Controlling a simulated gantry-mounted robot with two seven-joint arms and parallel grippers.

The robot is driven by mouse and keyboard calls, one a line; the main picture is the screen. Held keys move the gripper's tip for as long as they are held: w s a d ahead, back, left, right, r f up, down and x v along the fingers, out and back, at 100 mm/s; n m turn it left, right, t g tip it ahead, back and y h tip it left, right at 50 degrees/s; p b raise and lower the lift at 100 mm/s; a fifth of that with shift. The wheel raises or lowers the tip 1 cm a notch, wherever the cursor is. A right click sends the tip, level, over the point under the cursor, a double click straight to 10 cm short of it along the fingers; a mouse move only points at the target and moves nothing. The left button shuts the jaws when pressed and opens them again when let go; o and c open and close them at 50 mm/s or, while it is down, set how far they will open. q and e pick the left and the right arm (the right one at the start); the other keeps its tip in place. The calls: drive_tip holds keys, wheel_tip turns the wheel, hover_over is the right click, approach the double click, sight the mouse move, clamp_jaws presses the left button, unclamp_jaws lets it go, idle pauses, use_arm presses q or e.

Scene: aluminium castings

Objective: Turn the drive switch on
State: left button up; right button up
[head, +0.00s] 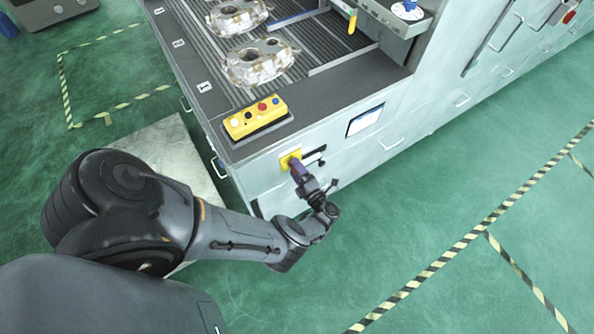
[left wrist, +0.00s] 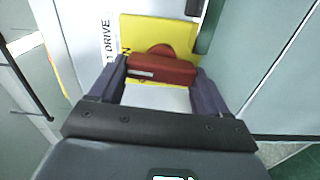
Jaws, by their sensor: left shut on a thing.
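The drive switch has a red handle (left wrist: 162,68) on a yellow plate (left wrist: 152,33), beside a label reading DRIVE in the left wrist view. In the head view the yellow plate (head: 291,159) is on the front panel of the grey machine (head: 330,150). My left gripper (head: 298,170) reaches it from the front. In the left wrist view my left gripper (left wrist: 158,80) is shut on the red handle, with one finger at each end of it. The handle lies crosswise, slightly tilted in that view. My right gripper is not in view.
A yellow button box (head: 255,118) sits on the machine's top edge above the switch. Castings (head: 260,62) lie on the conveyor behind it. A dark handle (head: 314,154) and a display (head: 365,120) are right of the switch. The green floor in front is clear.

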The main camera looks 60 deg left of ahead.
use_arm(q)
drive_tip(key=shift+n, duration=0.5)
drive_tip(key=o, duration=1)
